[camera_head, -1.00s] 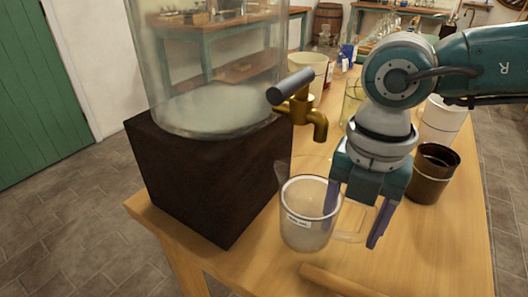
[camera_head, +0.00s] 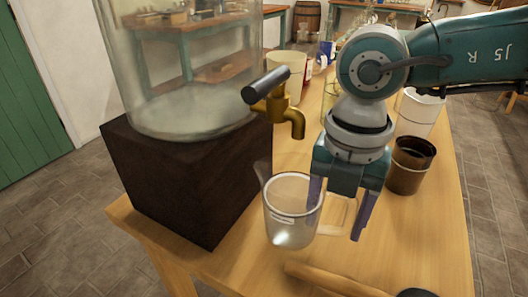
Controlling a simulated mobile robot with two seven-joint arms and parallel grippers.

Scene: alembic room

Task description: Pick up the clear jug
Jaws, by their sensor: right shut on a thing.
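The clear jug (camera_head: 290,222) is a see-through cup with a spout, a small white label and a handle on its right. It is upright at the front of the wooden table, in front of the brass tap; I cannot tell whether its base touches the table. My right gripper (camera_head: 338,215) points down over the jug's right side, one finger by the jug wall and the other beyond the handle. It is shut on the jug, seemingly at the handle. My left gripper is not in view.
A large glass vessel (camera_head: 185,75) stands on a dark wooden block (camera_head: 190,190), its brass tap (camera_head: 280,105) near the jug. A brown cup (camera_head: 410,165) and a white cup (camera_head: 418,112) stand right of my gripper. A wooden rod (camera_head: 335,280) lies at the front.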

